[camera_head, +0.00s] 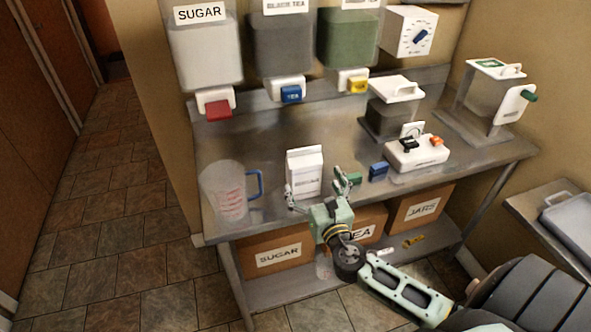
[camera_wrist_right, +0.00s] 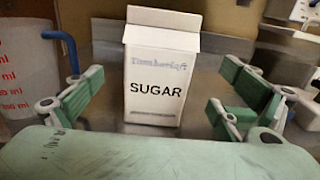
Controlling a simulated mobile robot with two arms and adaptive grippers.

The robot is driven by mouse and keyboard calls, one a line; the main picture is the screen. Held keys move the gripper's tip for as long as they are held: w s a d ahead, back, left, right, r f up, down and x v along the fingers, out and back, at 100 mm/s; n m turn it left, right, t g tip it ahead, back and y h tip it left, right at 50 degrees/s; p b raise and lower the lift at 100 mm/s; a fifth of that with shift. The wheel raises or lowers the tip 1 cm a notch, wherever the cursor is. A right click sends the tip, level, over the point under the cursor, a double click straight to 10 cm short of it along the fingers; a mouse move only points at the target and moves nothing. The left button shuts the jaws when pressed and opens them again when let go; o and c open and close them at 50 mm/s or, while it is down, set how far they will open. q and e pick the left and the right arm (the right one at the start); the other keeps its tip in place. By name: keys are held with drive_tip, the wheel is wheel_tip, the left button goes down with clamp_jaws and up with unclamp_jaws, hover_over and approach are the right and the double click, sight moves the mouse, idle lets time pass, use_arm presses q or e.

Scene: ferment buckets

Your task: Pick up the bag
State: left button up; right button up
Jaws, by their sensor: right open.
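The bag is a white carton-like pack (camera_head: 304,172) standing upright near the front of the metal table. In the right wrist view the bag (camera_wrist_right: 155,85) reads "SUGAR" and stands centred ahead, between the two fingers. My right gripper (camera_head: 318,188) is open at the table's front edge, its fingers spread to either side of the bag's lower part. In the wrist view the fingers (camera_wrist_right: 160,110) look apart from the bag's sides, with nothing held. My left gripper is not in view.
A clear measuring jug (camera_head: 228,192) with a blue handle stands left of the bag. Small green (camera_head: 355,179) and blue (camera_head: 378,171) blocks and a white power strip (camera_head: 416,153) lie to the right. Dispensers (camera_head: 205,55) hang behind. Boxes (camera_head: 272,253) sit on the lower shelf.

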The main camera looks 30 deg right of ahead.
sight(307, 174)
drive_tip(key=p+x, duration=0.1)
drive_tip(key=x, duration=0.5)
drive_tip(key=shift+w+r+p, duration=0.1)
drive_tip(key=shift+w+p, duration=0.15)
drive_tip(key=shift+p, duration=0.05)
drive_tip(key=shift+w, duration=0.25)
drive_tip(key=shift+c, duration=0.3)
drive_tip(key=shift+c, duration=0.9)
drive_tip(key=c, duration=1.3)
drive_tip(key=shift+d, duration=0.1)
drive_tip(key=shift+c, duration=0.8)
